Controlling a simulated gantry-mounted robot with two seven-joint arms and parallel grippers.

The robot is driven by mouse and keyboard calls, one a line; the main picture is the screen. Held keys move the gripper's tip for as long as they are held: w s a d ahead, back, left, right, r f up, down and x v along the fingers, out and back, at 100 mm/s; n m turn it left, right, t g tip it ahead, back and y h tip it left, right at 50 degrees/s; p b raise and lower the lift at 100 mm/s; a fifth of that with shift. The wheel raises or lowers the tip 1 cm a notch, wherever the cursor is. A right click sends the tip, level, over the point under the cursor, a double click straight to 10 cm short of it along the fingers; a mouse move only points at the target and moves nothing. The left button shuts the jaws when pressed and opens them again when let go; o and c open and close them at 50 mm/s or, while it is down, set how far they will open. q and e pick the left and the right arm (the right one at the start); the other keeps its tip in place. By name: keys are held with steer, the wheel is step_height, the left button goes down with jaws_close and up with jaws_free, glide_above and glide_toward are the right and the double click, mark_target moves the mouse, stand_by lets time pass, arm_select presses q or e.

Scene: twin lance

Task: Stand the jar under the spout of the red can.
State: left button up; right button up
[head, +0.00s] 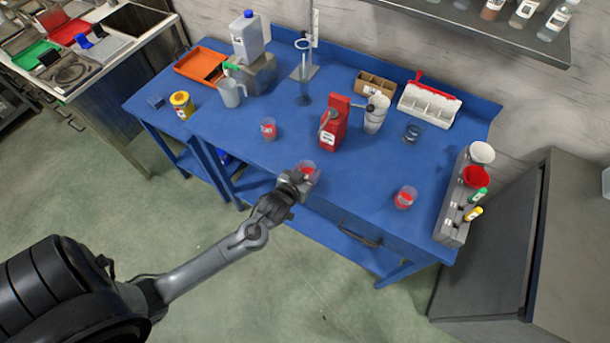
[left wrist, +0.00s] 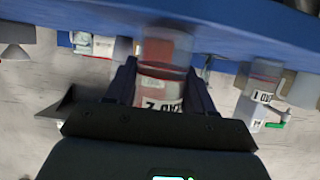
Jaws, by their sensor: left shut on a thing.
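The red can (head: 333,125) stands upright on the blue table, with a grey spout-like part at its left side. My left gripper (head: 297,178) is shut on a clear jar with red contents (head: 307,170) at the table's front edge. A similar jar (head: 268,129) stands left of the can, and another (head: 405,197) stands at the right front. My right gripper is not in view.
A beaker (head: 230,92) and an orange tray (head: 201,66) are at the back left. A grey rack (head: 452,205) lines the right edge. The table between held jar and can looks clear.

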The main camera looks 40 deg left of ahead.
arm_select(q)
steer(key=shift+w+a, duration=0.15)
steer(key=shift+w, duration=0.6)
steer(key=shift+w+a, duration=0.15)
steer(key=shift+w, duration=0.55)
steer(key=shift+w+a+b, duration=0.2)
steer(key=shift+w+b, duration=0.05)
steer(key=shift+w, duration=0.6)
steer(key=shift+w+a+b, duration=0.2)
steer(key=shift+w, duration=0.65)
steer(key=shift+w, duration=0.1)
steer(key=o, duration=1.1)
steer(key=p+v, duration=0.1)
steer(key=v, duration=0.9)
steer(key=shift+s+d+r, duration=0.1)
steer(key=shift+s, duration=0.3)
